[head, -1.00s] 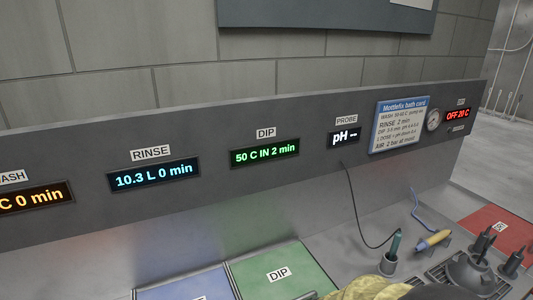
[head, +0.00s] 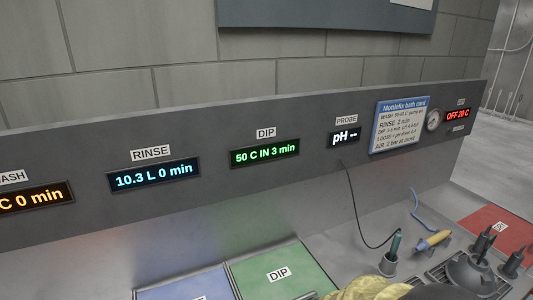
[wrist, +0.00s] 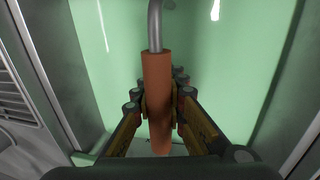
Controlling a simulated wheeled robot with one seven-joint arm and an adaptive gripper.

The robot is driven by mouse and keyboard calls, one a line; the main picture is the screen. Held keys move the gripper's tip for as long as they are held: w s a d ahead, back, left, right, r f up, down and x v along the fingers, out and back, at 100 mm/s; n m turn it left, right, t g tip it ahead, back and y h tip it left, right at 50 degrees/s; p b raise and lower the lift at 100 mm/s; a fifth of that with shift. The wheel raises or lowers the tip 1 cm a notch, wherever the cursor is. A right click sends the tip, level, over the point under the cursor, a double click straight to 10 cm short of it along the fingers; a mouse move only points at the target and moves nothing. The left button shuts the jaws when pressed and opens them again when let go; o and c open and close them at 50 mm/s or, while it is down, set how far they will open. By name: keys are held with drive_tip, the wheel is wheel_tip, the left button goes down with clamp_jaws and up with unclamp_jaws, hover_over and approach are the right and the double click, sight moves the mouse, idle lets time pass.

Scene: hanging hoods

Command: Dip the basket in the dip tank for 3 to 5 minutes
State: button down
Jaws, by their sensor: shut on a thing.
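In the wrist view my gripper (wrist: 158,108) is shut on an orange-brown handle grip (wrist: 157,75) with a grey metal rod rising from its top. Behind it are the pale green walls of the dip tank (wrist: 235,50). The basket itself cannot be made out. In the head view the green DIP panel (head: 300,268) shows at the bottom, and the dip display (head: 264,154) reads "50 C IN 3 min". My gripper is not in the head view.
The rinse display (head: 154,175) reads "10.3 L 0 min". The probe display (head: 344,138) reads "pH --". A bath card (head: 399,125) and round gauge (head: 433,121) are to the right. A teal-handled probe (head: 395,246), a yellow-blue tool (head: 434,240) and a red panel (head: 497,229) sit on the right counter.

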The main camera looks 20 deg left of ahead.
drive_tip(key=shift+r, duration=0.2)
drive_tip(key=w+d+p+v, duration=0.1)
drive_tip(key=p+v, duration=0.7)
drive_tip(key=v, duration=0.3)
drive_tip(key=w+d+r+p+v, duration=0.1)
drive_tip(key=w+d+p+v, duration=0.1)
drive_tip(key=p+v, duration=0.6)
drive_tip(key=v, duration=0.2)
drive_tip(key=shift+w+r, duration=0.2)
drive_tip(key=shift+r, duration=0.15)
drive_tip(key=shift+a, duration=0.1)
idle(1.2)
